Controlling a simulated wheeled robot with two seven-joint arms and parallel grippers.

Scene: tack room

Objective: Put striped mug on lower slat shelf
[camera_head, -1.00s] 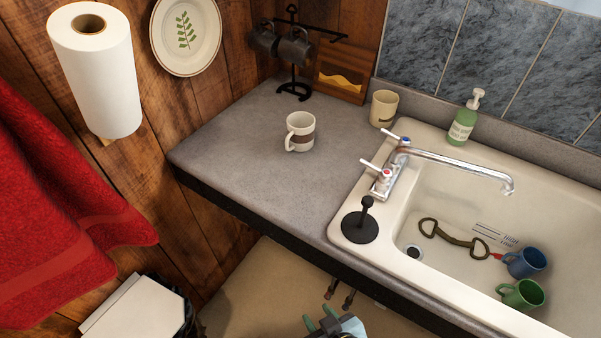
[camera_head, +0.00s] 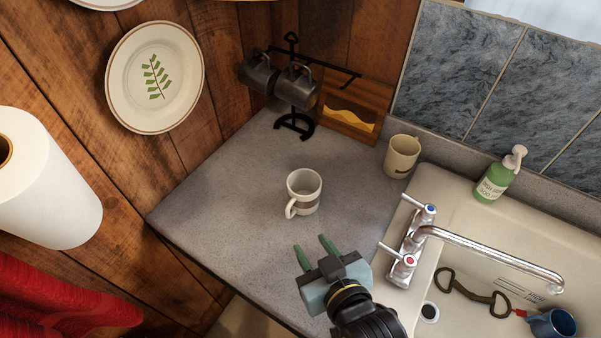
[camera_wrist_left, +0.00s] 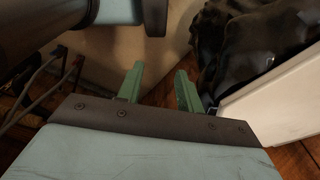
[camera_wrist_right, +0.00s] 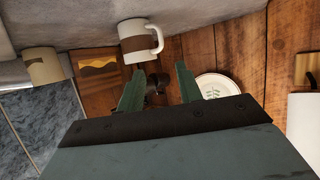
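The striped mug (camera_head: 303,192), white with a brown band, stands upright on the grey counter (camera_head: 225,200). Its handle points toward the front left. It also shows in the right wrist view (camera_wrist_right: 140,40), beyond the fingertips. My right gripper (camera_head: 316,247) is open and empty, over the counter in front of the mug and apart from it. Its green fingers point toward the mug. My left gripper (camera_wrist_left: 160,85) is open and empty in the left wrist view, low down near the floor, and is not in the head view. I see no slat shelf in these frames.
A cream mug (camera_head: 401,157) stands right of the striped mug. A black stand (camera_head: 293,122) with dark mugs is behind it. The faucet (camera_head: 450,240) and sink edge are to the right. A paper towel roll (camera_head: 45,190) hangs left. The counter's left part is clear.

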